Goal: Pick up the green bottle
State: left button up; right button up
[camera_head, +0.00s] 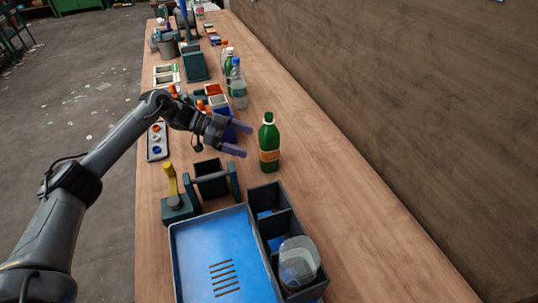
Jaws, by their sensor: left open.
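The green bottle (269,144) stands upright on the wooden table, with an orange label around its lower part. My left gripper (242,139) comes in from the left and is open. Its two purple fingertips point toward the bottle and end just left of it, with nothing between them. Whether a fingertip touches the bottle is hard to tell, but a small gap seems to show. My right gripper is not in view.
A blue tray (205,257) and a dark divided box (264,196) holding a clear container (298,262) lie in front. More bottles (237,84) stand farther back. A dark stand (211,184) is nearer left. The table (345,190) right of the bottle is clear up to the wall.

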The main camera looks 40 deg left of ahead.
aim_at(264, 154)
pick_arm(q)
jog(key=f, duration=0.3)
jog(key=shift+w+d+f+b, duration=0.15)
jog(key=shift+w+d+b, duration=0.15)
jog(key=shift+d+b, duration=0.05)
jog(key=shift+b+x, duration=0.75)
jog(key=shift+x, duration=2.6)
jog(key=c, duration=1.1)
